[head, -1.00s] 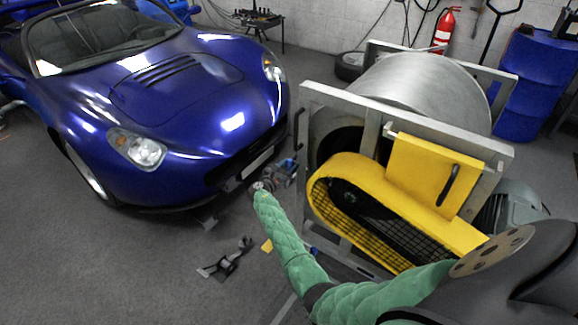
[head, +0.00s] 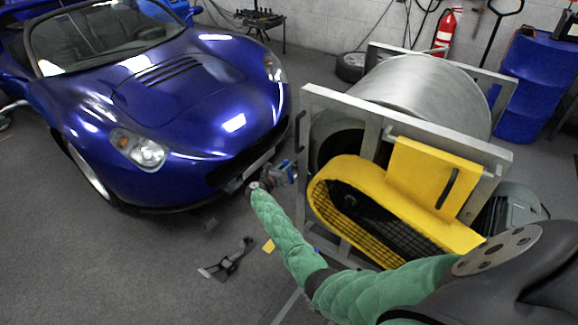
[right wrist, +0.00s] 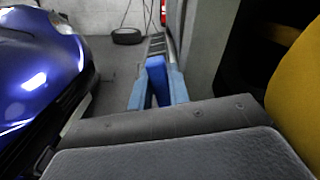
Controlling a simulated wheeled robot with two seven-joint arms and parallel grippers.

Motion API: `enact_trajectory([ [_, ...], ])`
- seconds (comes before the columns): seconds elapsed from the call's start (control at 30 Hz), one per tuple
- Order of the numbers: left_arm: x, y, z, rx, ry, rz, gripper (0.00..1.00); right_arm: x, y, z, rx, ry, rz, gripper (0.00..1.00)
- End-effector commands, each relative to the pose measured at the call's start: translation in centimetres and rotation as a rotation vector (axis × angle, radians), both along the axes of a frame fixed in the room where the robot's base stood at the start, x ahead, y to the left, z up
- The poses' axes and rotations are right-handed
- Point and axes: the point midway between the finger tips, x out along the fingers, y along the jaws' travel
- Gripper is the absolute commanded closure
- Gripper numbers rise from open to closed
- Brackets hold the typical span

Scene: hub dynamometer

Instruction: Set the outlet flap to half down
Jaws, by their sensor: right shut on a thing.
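A yellow panel (head: 430,175) with a black handle (head: 447,188) hangs at a slant from a rod on the dynamometer's grey frame (head: 480,148). I take it for the outlet flap, but I cannot be sure. My right gripper (head: 288,168) is low beside the frame's left edge, well apart from this panel. In the right wrist view its light-blue fingers (right wrist: 158,92) are close around a dark blue part. The thing they hold cannot be made out. My left gripper is out of view.
A blue car (head: 180,95) stands close on the left, its nose near my right gripper. A yellow belt guard (head: 325,185) and a steel drum (head: 425,90) fill the right. A dark metal piece (head: 230,260) lies on the floor; the floor at the lower left is mostly clear.

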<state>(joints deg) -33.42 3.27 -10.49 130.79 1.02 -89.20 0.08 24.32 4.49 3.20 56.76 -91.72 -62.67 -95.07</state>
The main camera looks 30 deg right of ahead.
Motion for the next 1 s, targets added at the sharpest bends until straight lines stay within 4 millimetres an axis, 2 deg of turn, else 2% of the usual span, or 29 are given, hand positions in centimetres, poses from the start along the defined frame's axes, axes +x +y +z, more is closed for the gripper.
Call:
enact_trajectory([
  [0.17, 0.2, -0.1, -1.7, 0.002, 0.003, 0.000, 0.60, 0.7, 0.3, -0.2, -0.032, 0.078, 0.000, 1.00],
  [0.47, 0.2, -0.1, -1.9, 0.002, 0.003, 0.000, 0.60, 0.7, 0.3, -0.3, -0.035, 0.084, 0.000, 1.00],
  [0.5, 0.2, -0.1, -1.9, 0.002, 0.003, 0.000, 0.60, 0.7, 0.3, -0.3, -0.034, 0.083, 0.000, 0.76],
  [0.6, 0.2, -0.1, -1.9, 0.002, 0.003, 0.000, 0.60, 0.7, 0.3, -0.3, -0.034, 0.083, 0.000, 0.60],
  [0.87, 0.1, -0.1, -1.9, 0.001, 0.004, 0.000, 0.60, 0.7, 0.4, -0.3, -0.034, 0.083, 0.000, 0.60],
  [1.0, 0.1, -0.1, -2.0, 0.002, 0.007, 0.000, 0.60, 0.4, 1.2, -0.4, -0.034, 0.083, 0.002, 0.60],
])
